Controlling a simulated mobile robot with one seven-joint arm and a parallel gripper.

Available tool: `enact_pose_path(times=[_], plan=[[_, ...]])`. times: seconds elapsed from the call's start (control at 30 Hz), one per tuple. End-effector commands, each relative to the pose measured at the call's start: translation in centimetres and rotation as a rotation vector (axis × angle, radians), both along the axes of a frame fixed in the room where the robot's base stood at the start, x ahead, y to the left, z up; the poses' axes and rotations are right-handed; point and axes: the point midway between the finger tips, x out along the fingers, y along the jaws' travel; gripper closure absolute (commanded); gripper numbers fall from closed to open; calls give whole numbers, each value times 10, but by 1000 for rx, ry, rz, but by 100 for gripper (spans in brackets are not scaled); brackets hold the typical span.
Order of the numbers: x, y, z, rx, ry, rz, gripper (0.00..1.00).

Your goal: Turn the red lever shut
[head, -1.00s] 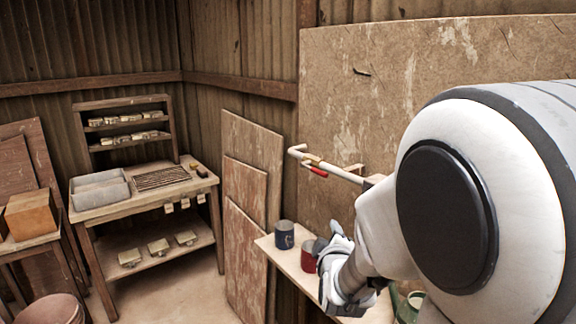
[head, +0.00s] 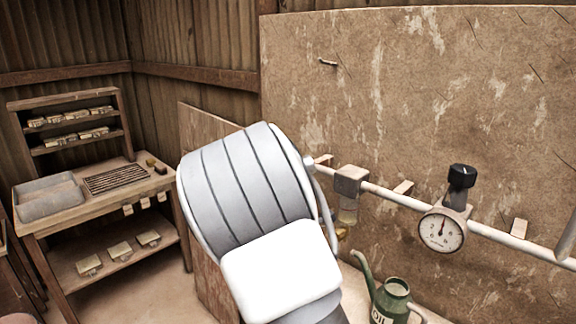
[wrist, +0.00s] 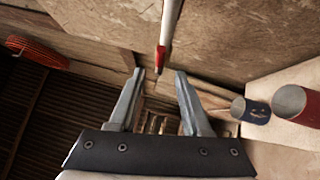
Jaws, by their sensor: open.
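The red lever (wrist: 161,58) shows in the wrist view as a narrow red piece along the white pipe (wrist: 170,20). It lies just beyond and between the fingertips of my gripper (wrist: 158,73), apart from both as far as I can tell. The gripper is open, with nothing between its fingers. In the head view the white pipe (head: 490,232) runs along the board, but my arm hides the lever and my gripper. The angle of the lever is hard to judge.
The pipe carries a pressure gauge (head: 441,232) and a black knob (head: 462,176). A green oil can (head: 392,300) stands below. In the wrist view are a blue tin (wrist: 250,110), a red tin (wrist: 298,104) and an orange coil (wrist: 38,52). A workbench (head: 105,193) stands at left.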

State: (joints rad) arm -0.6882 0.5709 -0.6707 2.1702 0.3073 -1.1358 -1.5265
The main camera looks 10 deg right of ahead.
Motion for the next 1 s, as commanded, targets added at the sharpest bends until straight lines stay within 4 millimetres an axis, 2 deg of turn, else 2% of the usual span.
enact_pose_path(times=[0.1, 0.3, 0.5, 0.7, 0.97, 1.0], plan=[[23, -4, 5, -2, -1, -1, 52], [57, -9, 9, -1, -1, -1, 52], [81, -12, 12, 0, 1, 0, 52], [90, -14, 13, 1, 1, 0, 52], [91, -14, 13, 1, 1, 0, 52], [91, -14, 13, 1, 1, 0, 57]])
